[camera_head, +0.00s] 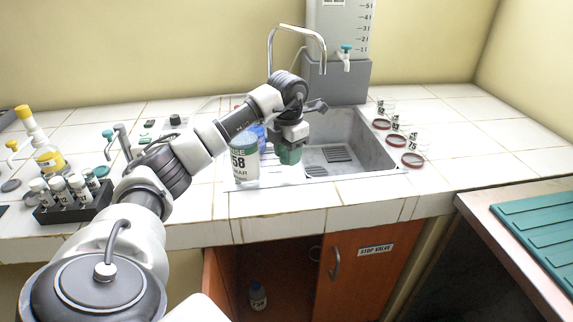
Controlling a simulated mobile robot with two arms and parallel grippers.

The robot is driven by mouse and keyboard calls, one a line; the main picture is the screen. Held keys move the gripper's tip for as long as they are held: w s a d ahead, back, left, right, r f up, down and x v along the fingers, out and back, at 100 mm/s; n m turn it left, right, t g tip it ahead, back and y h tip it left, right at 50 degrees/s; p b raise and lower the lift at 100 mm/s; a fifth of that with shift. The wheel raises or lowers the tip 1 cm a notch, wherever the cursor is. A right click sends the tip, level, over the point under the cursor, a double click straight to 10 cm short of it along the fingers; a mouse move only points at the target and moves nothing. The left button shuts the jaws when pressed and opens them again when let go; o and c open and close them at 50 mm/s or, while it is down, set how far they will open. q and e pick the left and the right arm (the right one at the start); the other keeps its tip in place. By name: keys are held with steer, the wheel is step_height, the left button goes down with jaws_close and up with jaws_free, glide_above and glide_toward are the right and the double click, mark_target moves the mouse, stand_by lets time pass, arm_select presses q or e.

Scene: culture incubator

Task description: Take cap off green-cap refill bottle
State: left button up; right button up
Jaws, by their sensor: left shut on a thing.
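My left gripper (291,143) points down at the front left edge of the sink. It is shut on a green cap (289,155). The bottle (244,165), with a white label reading 58, stands upright on the counter just left of the gripper. Its top looks teal and no separate cap stands out on it. The green cap is to the right of this bottle, apart from it. A pale patch lies below the cap, and I cannot tell what it is. My right gripper is not in view.
The sink (378,150) with its curved tap (270,45) is behind the gripper. Red-based dishes (412,160) stand right of it. A dark rack (75,207) of vials and a yellow bottle (48,158) are at left. The tiled front edge is clear.

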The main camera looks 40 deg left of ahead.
mark_target(287, 174)
arm_select(q)
steer(key=shift+w+a+f, duration=0.15)
steer(key=shift+a+f, duration=0.05)
steer(key=shift+f, duration=1.95)
steer(key=shift+f, duration=0.1)
steer(key=o, duration=1)
step_height(287, 174, up, 12)
steer(key=shift+r+p, duration=0.15)
steer(key=shift+p, duration=0.15)
